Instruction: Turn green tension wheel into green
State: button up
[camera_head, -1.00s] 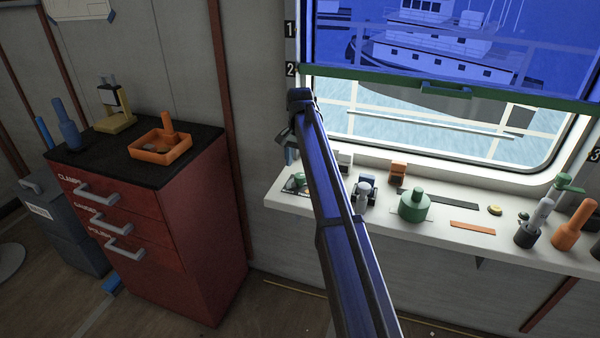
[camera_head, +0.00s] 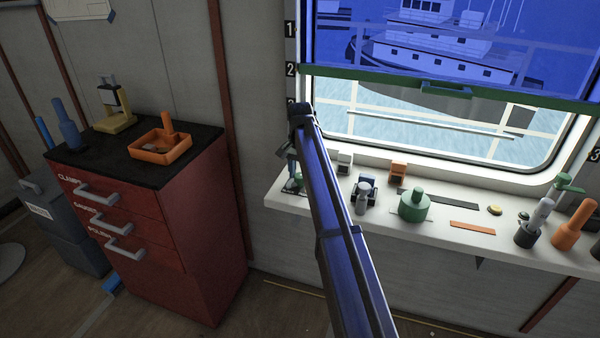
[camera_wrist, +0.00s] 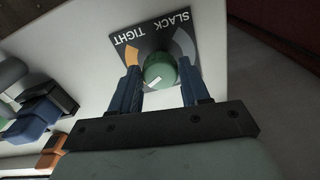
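The green tension wheel (camera_wrist: 160,69) is a round knob with a white mark on its lower-left side in the wrist view. It sits on a dark plate (camera_wrist: 150,42) lettered SLACK and TIGHT, with an orange patch by TIGHT and a grey patch by SLACK. No green patch shows; the wheel covers part of the plate. My gripper (camera_wrist: 161,88) is open, its blue fingers on either side of the wheel with a small gap at each side. In the head view the plate (camera_head: 292,187) lies at the sill's left end, below my gripper (camera_head: 291,168).
The white sill (camera_head: 380,221) holds a grey and blue clamp-like item (camera_head: 366,191), an orange block (camera_head: 398,172), a green canister (camera_head: 414,206) and several tools to the right. A window with a blue blind (camera_head: 400,45) stands behind. A red drawer cabinet (camera_head: 190,225) stands left.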

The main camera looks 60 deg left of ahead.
jog(key=c, duration=0.6)
jog(key=shift+n, duration=0.4)
jog(key=n, duration=0.4)
jog(key=shift+w, duration=0.1)
jog(key=n, duration=0.4)
jog(key=shift+r+n, duration=0.1)
jog(key=shift+n, duration=0.2)
jog(key=o, duration=1.1)
